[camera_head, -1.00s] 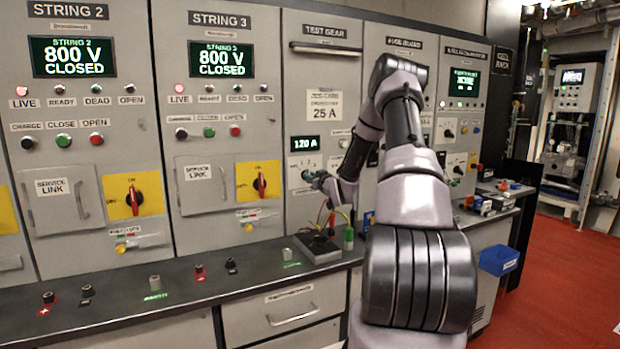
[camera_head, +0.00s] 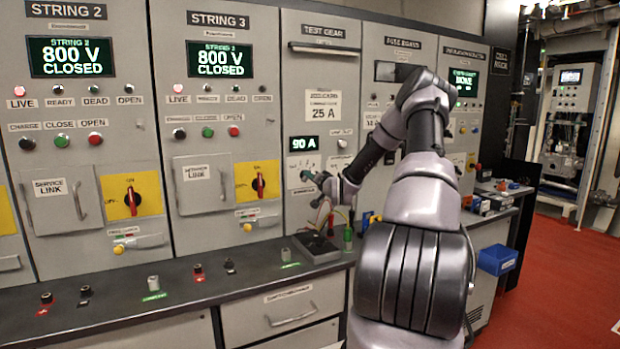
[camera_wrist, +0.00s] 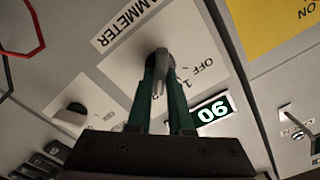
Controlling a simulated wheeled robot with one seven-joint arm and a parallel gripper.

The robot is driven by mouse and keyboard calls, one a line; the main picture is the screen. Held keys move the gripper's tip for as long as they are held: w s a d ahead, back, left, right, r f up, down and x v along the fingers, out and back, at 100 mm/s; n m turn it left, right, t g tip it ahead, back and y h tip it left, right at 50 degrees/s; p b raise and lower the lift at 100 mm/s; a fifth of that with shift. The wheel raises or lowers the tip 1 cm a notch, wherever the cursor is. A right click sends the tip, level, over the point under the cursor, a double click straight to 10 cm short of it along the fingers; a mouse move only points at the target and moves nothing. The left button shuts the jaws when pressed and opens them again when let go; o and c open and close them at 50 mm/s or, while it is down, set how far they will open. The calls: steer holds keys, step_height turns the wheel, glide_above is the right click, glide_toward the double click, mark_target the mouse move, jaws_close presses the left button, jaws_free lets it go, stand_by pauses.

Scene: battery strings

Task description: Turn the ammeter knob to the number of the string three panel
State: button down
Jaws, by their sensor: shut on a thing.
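My gripper (camera_head: 316,179) reaches the test gear panel (camera_head: 302,95) in the head view. In the wrist view my gripper (camera_wrist: 161,76) has its green fingers shut on the grey ammeter knob (camera_wrist: 160,60). The knob sits on a white plate (camera_wrist: 122,70) lettered AMMETER, with OFF and 1 readable beside it. The string 3 panel (camera_head: 218,110) reads 800 V CLOSED.
The string 2 panel (camera_head: 85,115) also reads 800 V CLOSED. A dark bench (camera_head: 110,295) with coloured sockets runs below the panels. Another knob (camera_wrist: 75,110) lies near the ammeter plate in the wrist view. A blue bin (camera_head: 497,260) hangs at the right, by open red floor.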

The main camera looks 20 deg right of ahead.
steer(key=shift+f+m, duration=0.15)
steer(key=shift+m, duration=0.25)
steer(key=c, duration=0.8)
jaws_free()
steer(key=s, duration=1.1)
steer(key=shift+d, duration=0.2)
steer(key=shift+w, duration=0.1)
